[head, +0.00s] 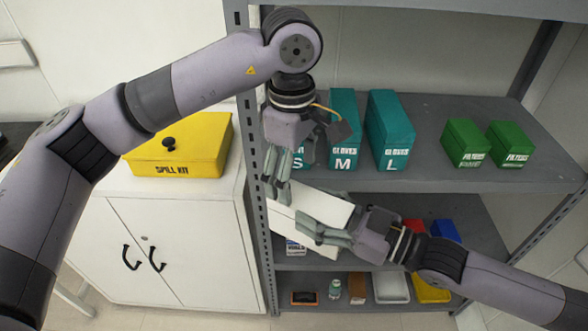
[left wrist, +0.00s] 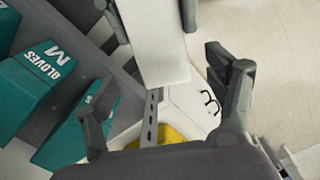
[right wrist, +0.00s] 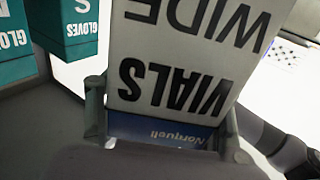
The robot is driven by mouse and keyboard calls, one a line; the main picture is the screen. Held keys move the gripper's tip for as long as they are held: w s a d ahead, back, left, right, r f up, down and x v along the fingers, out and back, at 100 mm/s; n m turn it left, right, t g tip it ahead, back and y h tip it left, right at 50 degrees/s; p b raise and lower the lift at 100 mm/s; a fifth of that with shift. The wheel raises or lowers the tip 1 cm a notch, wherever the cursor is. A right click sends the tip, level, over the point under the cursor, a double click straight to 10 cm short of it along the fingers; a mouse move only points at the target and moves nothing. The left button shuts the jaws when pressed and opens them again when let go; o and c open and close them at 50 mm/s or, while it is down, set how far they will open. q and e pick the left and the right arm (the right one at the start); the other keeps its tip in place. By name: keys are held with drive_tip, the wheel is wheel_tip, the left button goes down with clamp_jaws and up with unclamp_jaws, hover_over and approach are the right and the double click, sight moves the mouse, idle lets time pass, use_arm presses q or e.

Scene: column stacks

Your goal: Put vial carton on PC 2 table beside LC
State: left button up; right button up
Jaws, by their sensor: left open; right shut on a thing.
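The vial carton is a white box (head: 325,206) in front of the shelf rack in the head view. My right gripper (head: 305,228) is shut on it and holds it tilted. The right wrist view shows the carton (right wrist: 190,55) close up between the fingers, with "VIALS WIDE" upside down and a blue band. My left gripper (head: 277,178) is open and empty, just above the carton's left end. In the left wrist view the carton (left wrist: 155,45) lies beyond the open left fingers (left wrist: 165,115). The PC 2 table and the LC cannot be made out.
The rack's middle shelf (head: 440,120) bears teal glove boxes (head: 390,130) and green filter boxes (head: 466,143). Small items, including a brown box (head: 357,288), stand on the lowest shelf. A yellow spill kit (head: 180,150) sits on a white cabinet (head: 170,240) at left.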

use_arm(q)
wheel_tip(320, 180, down, 12)
drive_tip(key=shift+f, duration=0.1)
use_arm(e)
drive_tip(key=shift+r, duration=0.1)
idle(0.4)
use_arm(q)
drive_tip(key=shift+c, duration=0.4)
drive_tip(key=c, duration=1.3)
use_arm(e)
drive_tip(key=shift+a, duration=0.1)
use_arm(q)
drive_tip(key=shift+c, duration=0.3)
use_arm(e)
drive_tip(key=o, duration=1.2)
use_arm(q)
drive_tip(key=shift+c, duration=0.2)
use_arm(e)
drive_tip(key=o, duration=0.5)
drive_tip(key=shift+o, duration=0.2)
